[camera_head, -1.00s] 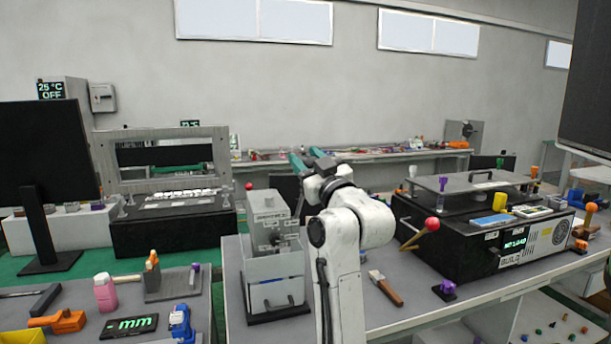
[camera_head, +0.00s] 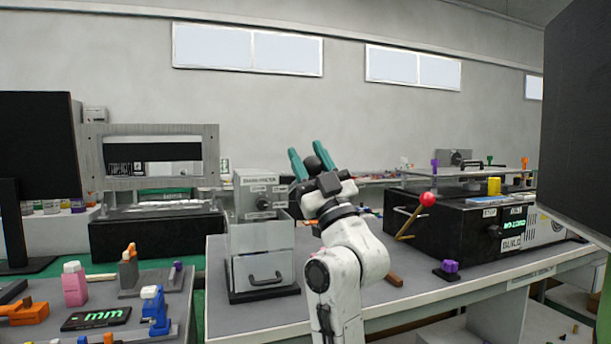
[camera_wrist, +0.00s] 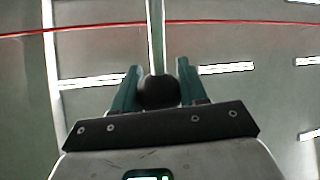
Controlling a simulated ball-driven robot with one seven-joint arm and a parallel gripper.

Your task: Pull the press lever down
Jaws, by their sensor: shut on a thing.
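My gripper (camera_head: 307,149) has its teal fingers raised above the bench in the head view. They are shut on a black ball knob (camera_head: 313,163). In the wrist view, the knob (camera_wrist: 158,91) sits between the two fingers, and a thin metal rod (camera_wrist: 155,35) runs from it toward the top of the picture. The rod's far end and its mount are out of that view. In the head view, my gripper hides most of the rod, so I cannot tell what it joins. A grey boxed machine (camera_head: 258,195) stands just left of my arm.
A black machine (camera_head: 462,224) with a red-knobbed lever (camera_head: 427,200) stands to the right. A purple knob block (camera_head: 448,268) and a brown-handled tool (camera_head: 393,279) lie on the grey bench (camera_head: 380,315). A large dark panel (camera_head: 580,140) fills the right edge.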

